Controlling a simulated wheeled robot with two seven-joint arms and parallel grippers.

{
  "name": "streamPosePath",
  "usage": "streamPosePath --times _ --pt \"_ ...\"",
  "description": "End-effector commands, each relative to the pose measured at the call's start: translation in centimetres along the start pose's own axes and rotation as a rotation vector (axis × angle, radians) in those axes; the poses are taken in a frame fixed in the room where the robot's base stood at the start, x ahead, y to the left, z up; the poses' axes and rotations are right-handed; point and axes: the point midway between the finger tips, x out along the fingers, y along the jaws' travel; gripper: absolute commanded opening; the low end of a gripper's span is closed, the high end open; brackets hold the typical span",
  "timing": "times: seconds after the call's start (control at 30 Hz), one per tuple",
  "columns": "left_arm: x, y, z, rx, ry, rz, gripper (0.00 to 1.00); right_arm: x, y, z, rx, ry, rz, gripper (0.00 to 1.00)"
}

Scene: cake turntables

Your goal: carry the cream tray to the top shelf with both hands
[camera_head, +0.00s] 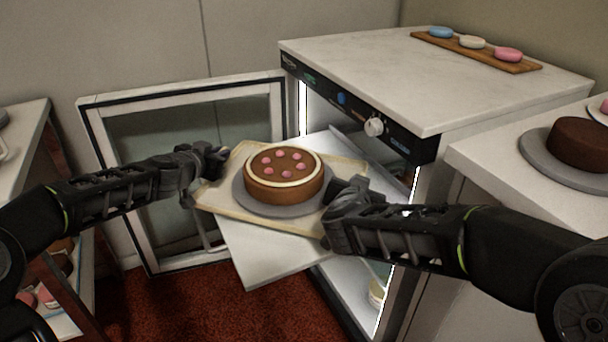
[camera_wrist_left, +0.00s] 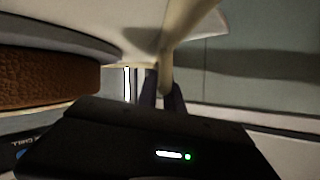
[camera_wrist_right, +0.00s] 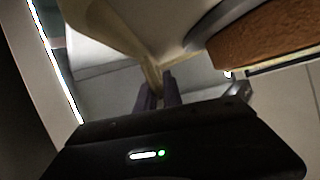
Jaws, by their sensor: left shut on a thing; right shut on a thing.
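The cream tray (camera_head: 226,201) is held in front of the open fridge cabinet, with a brown cake (camera_head: 284,176) on a grey round board (camera_head: 246,200) on it. The cake has a pale rim and several pink dots on top. My left gripper (camera_head: 217,157) is shut on the tray's left edge; its fingers also show on the tray rim in the left wrist view (camera_wrist_left: 163,92). My right gripper (camera_head: 333,212) is shut on the tray's right edge; its fingers also show in the right wrist view (camera_wrist_right: 157,88). A white shelf (camera_head: 268,254) shows below the tray, pulled partly out.
The fridge door (camera_head: 180,98) stands open at the left. The white countertop (camera_head: 400,65) holds a wooden board (camera_head: 500,60) with several macarons. A chocolate cake (camera_head: 580,143) stands on the right counter. A table (camera_head: 20,150) is at the left.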

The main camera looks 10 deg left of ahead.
Motion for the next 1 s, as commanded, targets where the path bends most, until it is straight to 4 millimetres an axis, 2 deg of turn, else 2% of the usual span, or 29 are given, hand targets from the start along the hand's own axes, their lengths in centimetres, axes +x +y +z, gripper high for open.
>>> streamPosePath --times 0.57,1.0 --pt "0.1 -0.1 0.2 0.000 0.002 -0.004 0.00 0.1 0.0 0.2 0.001 0.002 0.000 0.00" --pt "1.1 0.4 2.6 0.000 0.002 -0.004 0.00 1.1 0.6 2.6 0.001 0.003 0.000 0.00"
